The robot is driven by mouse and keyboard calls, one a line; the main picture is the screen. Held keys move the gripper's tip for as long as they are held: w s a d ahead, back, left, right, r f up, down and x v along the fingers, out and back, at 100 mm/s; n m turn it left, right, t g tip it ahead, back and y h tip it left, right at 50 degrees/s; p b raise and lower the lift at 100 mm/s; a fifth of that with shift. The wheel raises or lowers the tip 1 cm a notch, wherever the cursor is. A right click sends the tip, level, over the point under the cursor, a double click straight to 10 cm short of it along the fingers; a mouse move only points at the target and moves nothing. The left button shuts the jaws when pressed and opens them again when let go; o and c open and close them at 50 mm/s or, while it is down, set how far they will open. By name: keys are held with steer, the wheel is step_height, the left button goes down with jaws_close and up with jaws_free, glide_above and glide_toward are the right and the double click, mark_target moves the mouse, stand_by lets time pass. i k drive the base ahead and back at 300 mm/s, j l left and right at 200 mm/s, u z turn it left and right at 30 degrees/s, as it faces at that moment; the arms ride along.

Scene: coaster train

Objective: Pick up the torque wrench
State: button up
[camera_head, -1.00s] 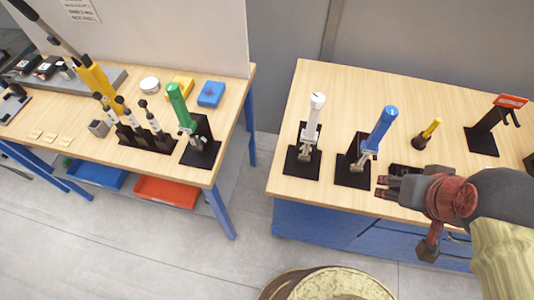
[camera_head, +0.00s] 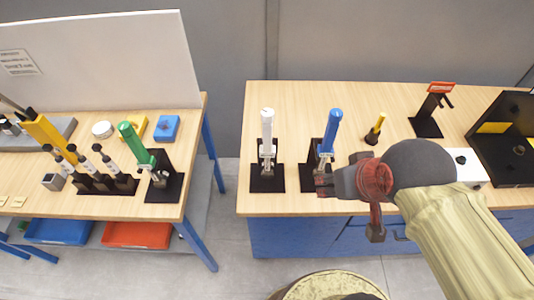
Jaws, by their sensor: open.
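Several upright tools could be the torque wrench, and I cannot tell for sure which one it is. On the right bench, a white-handled tool (camera_head: 267,128) and a blue-handled tool (camera_head: 331,131) stand in black holders, silver heads low. On the left bench, a green-handled tool (camera_head: 134,144) leans in a similar holder, beside a rack of slim dark tools (camera_head: 105,162). My gripper (camera_head: 325,182) is open and points left. In the picture its fingers overlap the blue tool's holder; I cannot tell if they touch.
A small yellow tool (camera_head: 376,128), a red-topped stand (camera_head: 433,108) and a black case (camera_head: 503,140) are farther right on the right bench (camera_head: 300,95). A gap separates it from the left bench (camera_head: 165,212). A round stool-like top (camera_head: 320,285) shows at the bottom.

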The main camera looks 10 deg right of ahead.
mark_target(267, 151)
steer(key=z, duration=1.7)
steer(key=k+j+u, duration=0.15)
steer(key=u, duration=1.85)
steer(key=z, duration=1.1)
steer(key=k+j+z, duration=0.1)
steer(key=k+z, duration=0.35)
steer(key=k, duration=0.35)
